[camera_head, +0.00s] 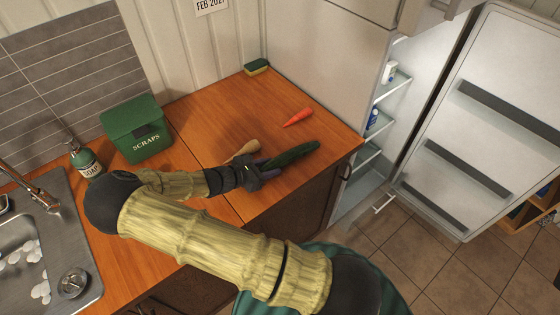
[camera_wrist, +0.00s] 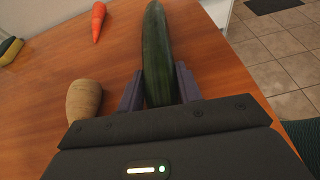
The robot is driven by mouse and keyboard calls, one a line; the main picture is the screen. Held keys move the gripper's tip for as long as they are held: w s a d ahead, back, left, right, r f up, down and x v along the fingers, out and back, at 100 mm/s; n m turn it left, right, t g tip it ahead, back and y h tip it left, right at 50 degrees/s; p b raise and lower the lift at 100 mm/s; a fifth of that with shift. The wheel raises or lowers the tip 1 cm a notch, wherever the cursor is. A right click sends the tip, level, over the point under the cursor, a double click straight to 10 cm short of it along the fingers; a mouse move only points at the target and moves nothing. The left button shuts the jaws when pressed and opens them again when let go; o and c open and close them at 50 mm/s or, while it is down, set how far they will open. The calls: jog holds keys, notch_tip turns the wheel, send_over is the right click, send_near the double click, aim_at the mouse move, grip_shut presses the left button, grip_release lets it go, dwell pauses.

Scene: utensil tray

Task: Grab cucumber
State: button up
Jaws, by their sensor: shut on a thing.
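The cucumber (camera_head: 291,155) is long and dark green. In the head view it is at the front right of the wooden counter, pointing toward the fridge. In the wrist view the cucumber (camera_wrist: 156,50) runs up the middle, its near end between both fingers. My gripper (camera_head: 258,176) is shut on that near end; the wrist view shows my gripper (camera_wrist: 160,86) with a finger against each side. I cannot tell whether the cucumber touches the counter. The end nearest my palm is hidden.
A tan root vegetable (camera_wrist: 84,100) lies just left of my gripper. A carrot (camera_head: 298,117) lies farther back. A sponge (camera_head: 256,67), a green scraps bin (camera_head: 136,128), a soap bottle (camera_head: 85,160) and the sink (camera_head: 75,235) are around. The fridge door (camera_head: 480,110) stands open at right.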

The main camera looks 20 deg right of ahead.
jog(key=shift+r, duration=0.15)
notch_tip(320, 180, up, 18)
jog(key=b, duration=0.1)
dwell(0.3)
